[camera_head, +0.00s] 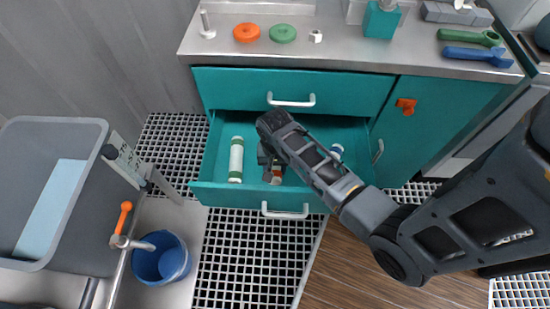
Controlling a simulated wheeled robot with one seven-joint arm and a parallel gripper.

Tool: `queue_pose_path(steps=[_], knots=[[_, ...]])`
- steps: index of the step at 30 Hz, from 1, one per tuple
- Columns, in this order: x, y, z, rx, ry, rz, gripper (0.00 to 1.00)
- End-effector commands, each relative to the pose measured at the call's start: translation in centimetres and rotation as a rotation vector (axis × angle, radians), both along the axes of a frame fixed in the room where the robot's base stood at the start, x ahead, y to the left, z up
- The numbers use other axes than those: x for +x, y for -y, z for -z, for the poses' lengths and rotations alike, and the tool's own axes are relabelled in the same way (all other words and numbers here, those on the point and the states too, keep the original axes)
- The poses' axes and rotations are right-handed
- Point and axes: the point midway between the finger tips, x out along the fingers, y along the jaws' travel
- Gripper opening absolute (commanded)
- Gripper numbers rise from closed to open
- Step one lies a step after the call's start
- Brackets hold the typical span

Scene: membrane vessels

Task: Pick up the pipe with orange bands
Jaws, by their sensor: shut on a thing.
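The lower teal drawer (222,195) is pulled open. A white pipe with green bands (236,160) lies in its left part. My gripper (271,168) reaches into the middle of the drawer and is shut on the pipe with orange bands (276,175). Another pipe with blue bands (337,150) shows partly on the right, behind my arm. I cannot tell whether the held pipe still touches the drawer floor.
The drawer's front wall and handle (285,212) stand between the pipes and the grating. The countertop above holds an orange ring (246,32), a green ring (282,32) and wrenches. A blue bucket (161,259) and grey bin (75,215) stand left.

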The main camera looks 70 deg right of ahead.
Motion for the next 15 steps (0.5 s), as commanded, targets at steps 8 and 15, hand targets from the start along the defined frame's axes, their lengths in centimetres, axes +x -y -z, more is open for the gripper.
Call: queue_pose_path(steps=[8,15], knots=[[0.0,0.0,0.0,0.0,0.0,0.0,0.1],[0.04,0.03,-0.88,-0.001,0.001,0.0,0.1]])
